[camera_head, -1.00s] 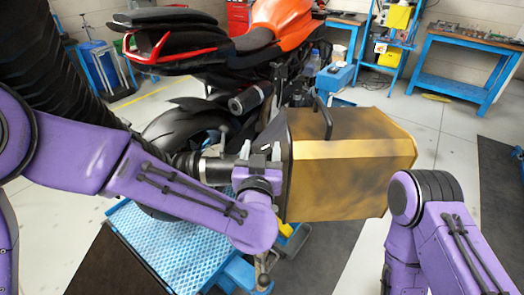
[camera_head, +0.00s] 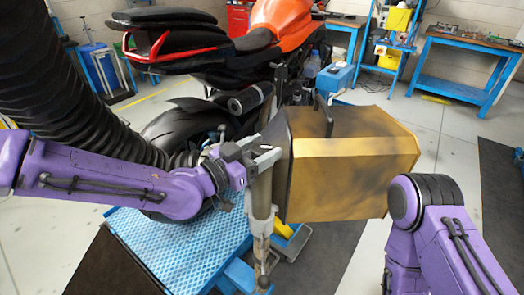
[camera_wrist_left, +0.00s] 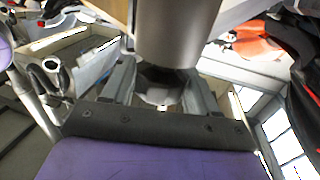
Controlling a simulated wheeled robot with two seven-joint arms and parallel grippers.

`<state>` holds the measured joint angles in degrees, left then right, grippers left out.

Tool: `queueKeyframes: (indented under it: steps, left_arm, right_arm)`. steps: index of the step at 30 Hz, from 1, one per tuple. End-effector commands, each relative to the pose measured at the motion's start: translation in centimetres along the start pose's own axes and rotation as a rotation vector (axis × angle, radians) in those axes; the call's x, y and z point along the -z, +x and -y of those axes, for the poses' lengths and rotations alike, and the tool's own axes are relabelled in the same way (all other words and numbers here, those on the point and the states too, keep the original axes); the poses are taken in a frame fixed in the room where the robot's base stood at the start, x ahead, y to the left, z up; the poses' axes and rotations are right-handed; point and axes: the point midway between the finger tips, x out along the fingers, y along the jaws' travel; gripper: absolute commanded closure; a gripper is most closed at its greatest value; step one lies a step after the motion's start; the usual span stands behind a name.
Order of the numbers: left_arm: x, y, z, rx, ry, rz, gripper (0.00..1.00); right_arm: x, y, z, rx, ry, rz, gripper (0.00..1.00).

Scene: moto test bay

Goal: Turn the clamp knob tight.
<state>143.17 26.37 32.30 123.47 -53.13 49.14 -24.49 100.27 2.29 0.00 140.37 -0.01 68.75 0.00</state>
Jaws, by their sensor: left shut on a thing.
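My left gripper (camera_head: 266,158) is at the upright grey post (camera_head: 262,215) beside the tan box-shaped hood (camera_head: 345,170). In the left wrist view its two fingers (camera_wrist_left: 160,92) stand on either side of a dark knob (camera_wrist_left: 160,76), and it is shut on this, the clamp knob. A thick grey cylinder (camera_wrist_left: 178,30) passes just above the knob in that view. In the head view the fingers and wrist hide the knob. My right arm shows at the lower right, but its gripper is out of view.
A ribbed black hose (camera_head: 75,105) runs along the left. The orange motorcycle (camera_head: 270,30) stands behind, its rear wheel by a blue perforated platform (camera_head: 175,245). A blue bench (camera_head: 460,75) stands at the far right. Grey floor is open right of the hood.

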Motion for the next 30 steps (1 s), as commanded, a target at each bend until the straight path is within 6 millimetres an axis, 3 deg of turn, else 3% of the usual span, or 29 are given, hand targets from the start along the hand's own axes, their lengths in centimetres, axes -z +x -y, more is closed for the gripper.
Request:
queueKeyframes:
  steps: [15,30]
  left_arm:
    - [0.2,0.1,0.1,-0.484,0.001,0.002,0.72]
    - [-0.1,0.2,0.0,-0.822,0.002,-0.003,0.71]
  right_arm:
    - [1.2,-2.8,-0.3,0.0,0.0,0.0,1.0]
    - [0.5,-1.2,-0.1,0.0,0.0,0.0,1.0]
